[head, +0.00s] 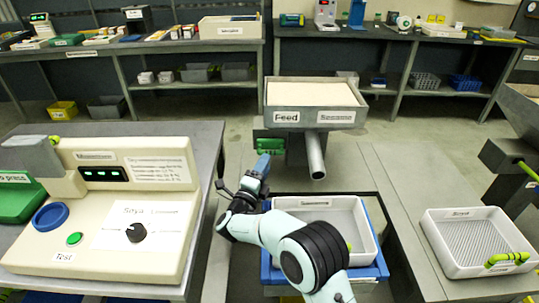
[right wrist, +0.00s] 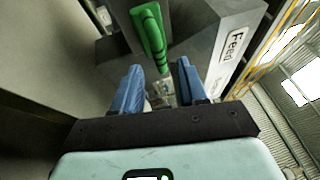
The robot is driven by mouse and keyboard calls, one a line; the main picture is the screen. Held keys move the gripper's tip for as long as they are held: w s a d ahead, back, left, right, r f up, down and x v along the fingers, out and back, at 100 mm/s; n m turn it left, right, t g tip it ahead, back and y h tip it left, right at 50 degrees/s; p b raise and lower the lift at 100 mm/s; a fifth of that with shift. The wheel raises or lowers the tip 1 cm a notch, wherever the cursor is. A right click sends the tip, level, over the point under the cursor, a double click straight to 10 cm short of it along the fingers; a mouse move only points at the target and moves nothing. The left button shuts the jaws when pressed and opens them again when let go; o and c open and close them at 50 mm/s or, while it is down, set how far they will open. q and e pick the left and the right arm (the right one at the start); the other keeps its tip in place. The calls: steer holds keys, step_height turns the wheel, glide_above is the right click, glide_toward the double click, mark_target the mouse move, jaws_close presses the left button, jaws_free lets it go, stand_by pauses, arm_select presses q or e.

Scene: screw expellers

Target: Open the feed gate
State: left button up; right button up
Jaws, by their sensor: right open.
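The feed hopper (head: 315,95) is a grey box filled with pale material, labelled "Feed" and "Sesame", with a spout (head: 315,157) slanting down in front. A green handle (head: 270,146) sits at the hopper's lower left side; I take it for the feed gate's. It also shows in the right wrist view (right wrist: 153,40), beyond the fingertips. My right gripper (head: 262,163) is just below and in front of this handle. Its blue fingers (right wrist: 159,75) are apart with nothing between them. I cannot tell whether a finger touches the handle. My left gripper is out of view.
A white tray (head: 367,228) in a blue crate (head: 376,272) stands below the spout. A control console (head: 60,247) with a knob and buttons is at left. Another white tray (head: 445,262) lies at right. Shelved benches line the back.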

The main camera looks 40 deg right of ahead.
mark_target(271, 153)
steer(key=b+x, duration=0.1)
steer(key=x, duration=0.5)
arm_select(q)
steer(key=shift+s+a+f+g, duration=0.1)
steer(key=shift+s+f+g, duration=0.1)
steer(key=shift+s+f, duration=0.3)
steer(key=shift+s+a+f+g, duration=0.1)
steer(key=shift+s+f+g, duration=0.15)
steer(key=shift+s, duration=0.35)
arm_select(e)
steer(key=shift+c, duration=0.2)
